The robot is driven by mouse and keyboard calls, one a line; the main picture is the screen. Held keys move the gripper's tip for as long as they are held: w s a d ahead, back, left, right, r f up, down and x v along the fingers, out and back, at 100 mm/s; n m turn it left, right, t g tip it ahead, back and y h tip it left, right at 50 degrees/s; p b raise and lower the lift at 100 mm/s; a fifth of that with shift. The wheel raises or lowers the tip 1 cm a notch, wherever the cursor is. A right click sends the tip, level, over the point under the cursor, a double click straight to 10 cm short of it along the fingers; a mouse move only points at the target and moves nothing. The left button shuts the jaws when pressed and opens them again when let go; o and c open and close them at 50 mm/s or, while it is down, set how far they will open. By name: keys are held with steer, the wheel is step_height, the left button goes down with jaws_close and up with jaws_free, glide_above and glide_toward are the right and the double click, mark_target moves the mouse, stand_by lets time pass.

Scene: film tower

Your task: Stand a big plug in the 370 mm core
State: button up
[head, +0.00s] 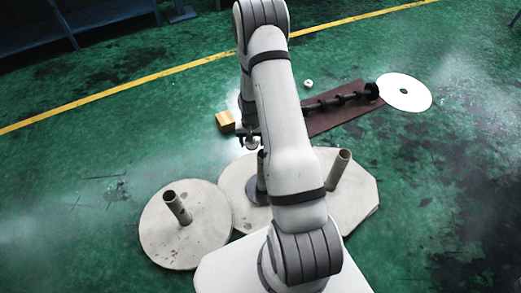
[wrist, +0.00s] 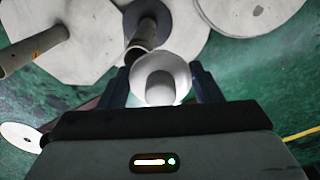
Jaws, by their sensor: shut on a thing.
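My gripper (wrist: 161,76) is shut on a pale round plug (wrist: 160,88), which sits between the two dark fingers in the wrist view. In the head view my gripper (head: 250,138) is small and partly hidden beside my arm. Below the plug stands a grey tube core (wrist: 140,42) on a dark disc (wrist: 152,14); the plug appears apart from it, overlapping its top end in the picture. This middle core (head: 261,170) is partly hidden by my arm. Other cores stand at left (head: 178,207) and right (head: 340,168). I cannot tell which is 370 mm.
The cores stand on pale plates, a round one (head: 160,240) at left. Behind lie a tan block (head: 225,121), a small white ring-like piece (head: 308,84), a brown board (head: 330,121) with a dark shaft, and a white disc (head: 410,98). Green floor is clear at left.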

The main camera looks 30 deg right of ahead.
steer(key=w+d+f+m+b, duration=0.2)
steer(key=d+f+b, duration=0.4)
steer(key=f, duration=0.4)
steer(key=shift+w+d+f+b, duration=0.15)
steer(key=shift+d+f+b, duration=0.1)
steer(key=shift+b, duration=0.55)
steer(key=shift+s+a, duration=0.15)
steer(key=shift+s, duration=0.05)
steer(key=shift+f+b, duration=1.05)
steer(key=shift+f, duration=0.15)
stand_by(1.1)
steer(key=o, duration=1)
steer(key=shift+r+p, duration=1)
steer(key=shift+r, duration=2.9)
steer(key=shift+r, duration=0.1)
